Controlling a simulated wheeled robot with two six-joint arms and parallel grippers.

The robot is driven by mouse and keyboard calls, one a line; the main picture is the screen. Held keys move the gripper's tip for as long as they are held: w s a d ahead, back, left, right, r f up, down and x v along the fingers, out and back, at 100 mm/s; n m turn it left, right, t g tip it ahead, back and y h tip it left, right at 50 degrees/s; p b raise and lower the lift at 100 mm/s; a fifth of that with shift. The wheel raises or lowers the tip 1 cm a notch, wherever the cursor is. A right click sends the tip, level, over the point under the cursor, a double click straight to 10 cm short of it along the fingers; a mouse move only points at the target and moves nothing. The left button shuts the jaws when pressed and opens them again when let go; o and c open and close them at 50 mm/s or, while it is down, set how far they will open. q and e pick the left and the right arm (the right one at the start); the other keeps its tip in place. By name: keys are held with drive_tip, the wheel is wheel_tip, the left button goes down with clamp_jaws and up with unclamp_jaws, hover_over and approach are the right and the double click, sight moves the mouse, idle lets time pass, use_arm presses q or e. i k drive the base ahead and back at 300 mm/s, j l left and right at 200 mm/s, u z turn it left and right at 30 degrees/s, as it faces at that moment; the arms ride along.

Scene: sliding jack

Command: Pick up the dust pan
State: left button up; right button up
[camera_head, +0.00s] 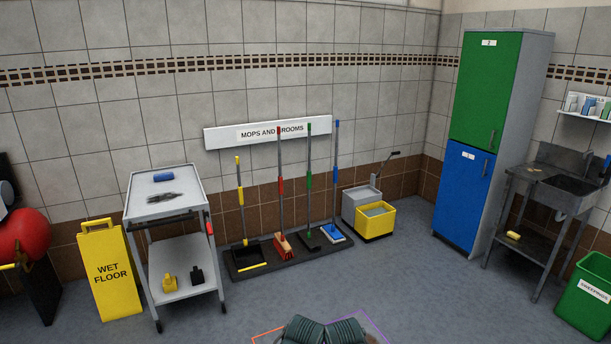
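The dust pan (248,256) stands at the left end of a dark floor tray under the "Mops and Brooms" sign. It has a black pan with a yellow front edge and a long upright handle (240,200), yellow and grey. The handle rises towards the tiled wall. Neither of my grippers can be made out in the head view. Two dark ribbed shapes show at the bottom middle edge; I cannot tell what they are.
A red broom (284,244), a green-handled tool (308,236) and a blue mop (334,232) share the tray (275,263). A grey cart (178,238) and yellow wet-floor sign (110,272) stand left. A yellow bucket (376,222) stands right.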

sight(246, 255)
drive_tip(key=i, duration=2.15)
drive_tip(key=i+u, duration=0.15)
drive_tip(key=i, duration=0.4)
drive_tip(key=i+l+u, duration=0.1)
drive_tip(key=i, duration=0.4)
drive_tip(key=i+l+u, duration=0.15)
drive_tip(key=i, duration=0.35)
drive_tip(key=i+l+u, duration=0.7)
drive_tip(key=i, duration=0.2)
